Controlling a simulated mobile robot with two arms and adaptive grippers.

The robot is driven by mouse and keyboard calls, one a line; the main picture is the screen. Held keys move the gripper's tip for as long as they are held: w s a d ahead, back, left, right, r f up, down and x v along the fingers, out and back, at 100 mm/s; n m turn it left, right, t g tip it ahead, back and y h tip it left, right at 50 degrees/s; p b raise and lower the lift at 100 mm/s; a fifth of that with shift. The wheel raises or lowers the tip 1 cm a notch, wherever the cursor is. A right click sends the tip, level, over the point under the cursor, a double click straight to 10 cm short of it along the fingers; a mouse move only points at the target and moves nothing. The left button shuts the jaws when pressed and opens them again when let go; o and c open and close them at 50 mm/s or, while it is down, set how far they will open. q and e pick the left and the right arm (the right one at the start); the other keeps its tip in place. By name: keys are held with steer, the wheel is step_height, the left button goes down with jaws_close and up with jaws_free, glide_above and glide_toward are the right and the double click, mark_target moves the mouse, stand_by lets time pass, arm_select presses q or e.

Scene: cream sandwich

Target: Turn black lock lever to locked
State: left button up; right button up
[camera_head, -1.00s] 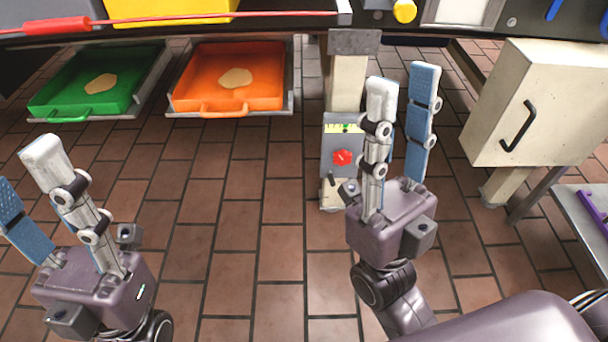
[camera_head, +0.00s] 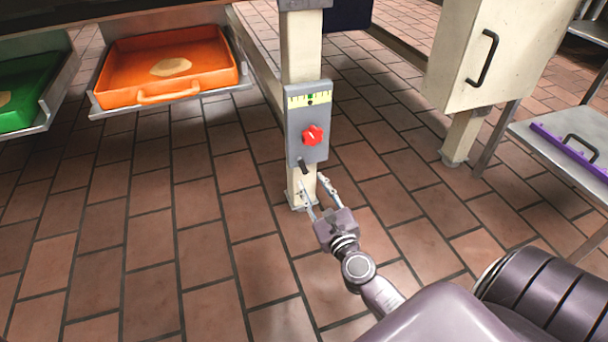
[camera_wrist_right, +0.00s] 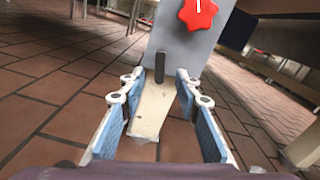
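The black lock lever (camera_head: 303,166) sits at the bottom of a grey panel (camera_head: 295,143) on a cream post. In the right wrist view the lever (camera_wrist_right: 159,68) points up and down, between and beyond the fingers. My right gripper (camera_head: 312,184) is open just below the panel, its fingers spread to either side of the post. In the right wrist view my right gripper (camera_wrist_right: 158,84) has its blue-padded fingers wide apart, with nothing between the pads touching them. Contact with the lever does not show. My left gripper is out of view.
A red knob (camera_head: 313,135) and a yellow scale (camera_head: 309,99) are on the panel above the lever. An orange tray (camera_head: 140,78) and a green tray (camera_head: 22,105) are at left. A cream cabinet (camera_head: 455,60) and a metal table (camera_head: 560,135) stand at right. The tiled floor in front is clear.

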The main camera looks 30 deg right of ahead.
mark_target(303, 166)
steer(key=x, duration=0.7)
steer(key=shift+w, duration=0.15)
jaws_close()
